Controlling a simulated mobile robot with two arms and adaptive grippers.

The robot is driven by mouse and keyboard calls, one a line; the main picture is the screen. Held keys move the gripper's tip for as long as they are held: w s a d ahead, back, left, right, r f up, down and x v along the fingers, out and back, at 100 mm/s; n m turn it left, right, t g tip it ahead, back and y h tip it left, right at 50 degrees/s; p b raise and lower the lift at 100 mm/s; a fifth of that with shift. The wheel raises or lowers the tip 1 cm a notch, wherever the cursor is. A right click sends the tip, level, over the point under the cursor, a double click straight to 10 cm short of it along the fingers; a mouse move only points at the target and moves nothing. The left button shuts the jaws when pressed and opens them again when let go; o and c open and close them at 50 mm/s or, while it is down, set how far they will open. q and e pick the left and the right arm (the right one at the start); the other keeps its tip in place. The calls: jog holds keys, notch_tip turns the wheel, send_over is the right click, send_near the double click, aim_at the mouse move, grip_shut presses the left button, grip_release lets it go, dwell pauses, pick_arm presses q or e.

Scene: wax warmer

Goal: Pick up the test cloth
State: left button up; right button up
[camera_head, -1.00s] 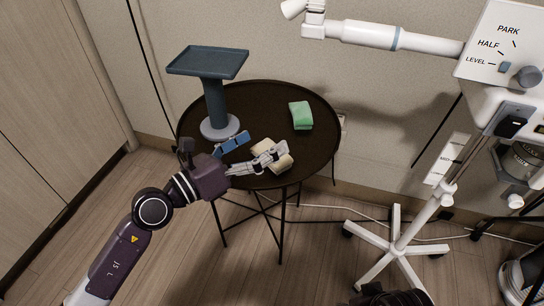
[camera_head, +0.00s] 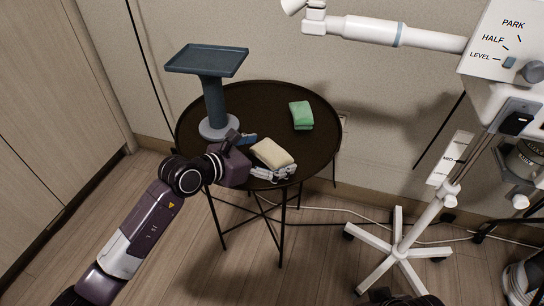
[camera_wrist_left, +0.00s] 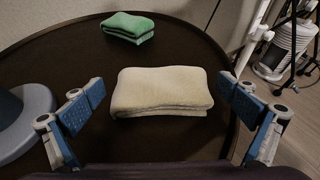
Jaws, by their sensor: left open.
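A folded cream cloth (camera_head: 272,153) lies on the round dark table near its front edge. It also shows in the left wrist view (camera_wrist_left: 162,92), lying between my fingers. A folded green cloth (camera_head: 301,115) lies farther back on the table, and in the left wrist view (camera_wrist_left: 128,27) it is beyond the cream one. I cannot tell by looks which is the test cloth. My left gripper (camera_head: 260,158) is open, with one finger on each side of the cream cloth. In the left wrist view (camera_wrist_left: 161,90) both blue finger pads stand apart from the cloth.
The round table (camera_head: 262,97) has a raised rim. A blue-grey pedestal with a flat top (camera_head: 207,59) stands at its left, near my left gripper. A white wheeled stand (camera_head: 405,240) is at the right. Bare tabletop lies between the pedestal and the green cloth.

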pick_arm(q)
jog(key=shift+c, duration=0.4)
jog(key=c, duration=1.1)
jog(key=shift+r, duration=0.15)
